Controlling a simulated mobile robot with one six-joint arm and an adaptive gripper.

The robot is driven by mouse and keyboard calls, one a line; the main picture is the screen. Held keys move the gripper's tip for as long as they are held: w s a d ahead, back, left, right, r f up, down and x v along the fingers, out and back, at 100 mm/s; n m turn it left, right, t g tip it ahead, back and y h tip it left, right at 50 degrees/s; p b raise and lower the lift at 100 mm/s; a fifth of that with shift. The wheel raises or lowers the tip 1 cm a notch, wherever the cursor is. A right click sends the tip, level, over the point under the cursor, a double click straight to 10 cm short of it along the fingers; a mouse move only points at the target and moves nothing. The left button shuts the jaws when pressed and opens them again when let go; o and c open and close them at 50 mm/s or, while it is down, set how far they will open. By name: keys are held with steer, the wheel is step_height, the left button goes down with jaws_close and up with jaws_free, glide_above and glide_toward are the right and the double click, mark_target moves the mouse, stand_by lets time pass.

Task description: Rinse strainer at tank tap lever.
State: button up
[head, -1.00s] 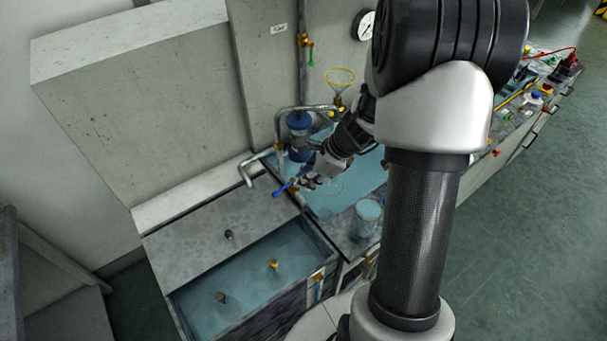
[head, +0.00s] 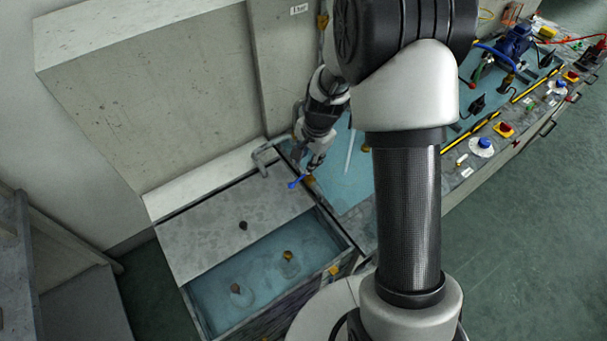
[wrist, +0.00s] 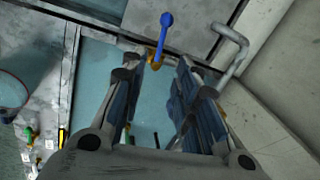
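The tap lever (head: 295,183) is blue and sits on a brass valve at the back edge of the tank, beside a bent grey spout pipe. My gripper (head: 312,168) is right at it in the head view. In the wrist view my gripper (wrist: 158,80) is open, its fingers apart with nothing between them. The blue lever (wrist: 166,22) and its brass valve (wrist: 155,60) lie just beyond the fingertips; contact cannot be told. I cannot make out the strainer for certain in either current view.
The tank (head: 192,310) is partly covered by a grey lid (head: 225,225), with several small fittings showing. The grey spout (wrist: 235,45) is close to the right finger. A clear round vessel (wrist: 12,95) stands at left. The bench to the right holds a blue pump (head: 517,40).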

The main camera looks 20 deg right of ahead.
mark_target(302, 177)
steer(key=f, duration=0.2)
steer(key=w+f+b, duration=0.1)
steer(key=f, duration=0.2)
steer(key=f+b, duration=0.1)
steer(key=f, duration=0.2)
steer(key=shift+w+a+f, duration=0.2)
steer(key=shift+w+a, duration=0.05)
steer(key=shift+a, duration=0.1)
steer(key=shift+c, duration=0.5)
jaws_close()
steer(key=shift+s, duration=0.15)
